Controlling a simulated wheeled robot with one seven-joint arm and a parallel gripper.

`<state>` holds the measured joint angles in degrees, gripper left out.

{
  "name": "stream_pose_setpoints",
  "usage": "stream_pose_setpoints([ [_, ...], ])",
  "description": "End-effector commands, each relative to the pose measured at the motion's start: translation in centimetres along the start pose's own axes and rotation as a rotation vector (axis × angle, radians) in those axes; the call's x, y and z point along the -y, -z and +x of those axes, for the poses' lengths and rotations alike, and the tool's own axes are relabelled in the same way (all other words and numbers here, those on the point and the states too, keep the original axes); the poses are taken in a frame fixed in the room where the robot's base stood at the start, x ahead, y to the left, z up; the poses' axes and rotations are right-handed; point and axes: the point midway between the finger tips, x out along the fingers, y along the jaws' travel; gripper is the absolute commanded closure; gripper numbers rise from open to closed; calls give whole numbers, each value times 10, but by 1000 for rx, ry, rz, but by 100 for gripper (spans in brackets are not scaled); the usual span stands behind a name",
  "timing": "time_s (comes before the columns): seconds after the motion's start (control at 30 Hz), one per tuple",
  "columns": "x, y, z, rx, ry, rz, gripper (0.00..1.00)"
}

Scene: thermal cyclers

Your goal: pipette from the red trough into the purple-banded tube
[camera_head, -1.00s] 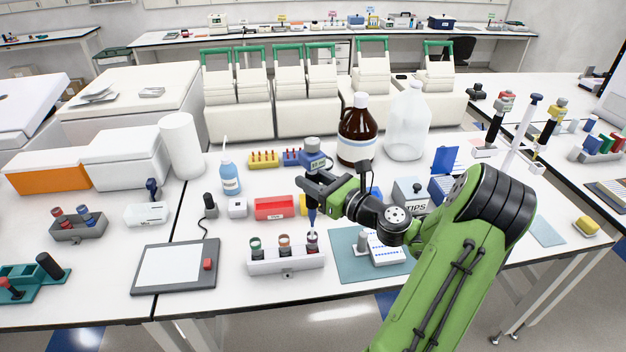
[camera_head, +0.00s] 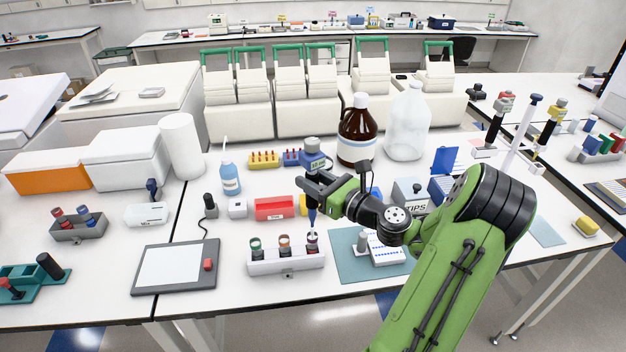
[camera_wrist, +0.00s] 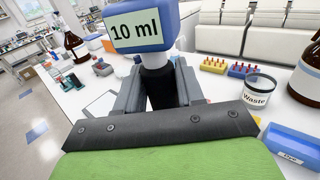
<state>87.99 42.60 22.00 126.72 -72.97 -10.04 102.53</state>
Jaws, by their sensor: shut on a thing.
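My gripper (camera_head: 314,184) is shut on a pipette (camera_head: 313,158) with a blue head, held upright. In the wrist view the pipette's display (camera_wrist: 136,31) reads "10 ml", and my gripper's jaws (camera_wrist: 158,88) close around its dark shaft. The pipette's tip points down at the rightmost tube (camera_head: 312,241) in a white rack (camera_head: 287,264); that tube's band looks purple. The other two tubes have green (camera_head: 255,245) and orange (camera_head: 284,243) bands. The red trough (camera_head: 274,208) stands behind the rack.
A yellow trough is partly hidden behind the pipette. A teal mat (camera_head: 350,266) with a white tube rack lies right of the tubes. A tablet-like pad (camera_head: 170,268) lies left. In the wrist view, a waste cup (camera_wrist: 257,95) and a blue dye trough (camera_wrist: 296,148) stand right.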

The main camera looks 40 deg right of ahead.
Motion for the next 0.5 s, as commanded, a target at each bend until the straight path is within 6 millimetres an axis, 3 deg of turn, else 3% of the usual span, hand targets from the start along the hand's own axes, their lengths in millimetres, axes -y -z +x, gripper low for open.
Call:
stream_pose_setpoints([
  [0.5, 0, -39, 0, 2, -1, 1, 72],
])
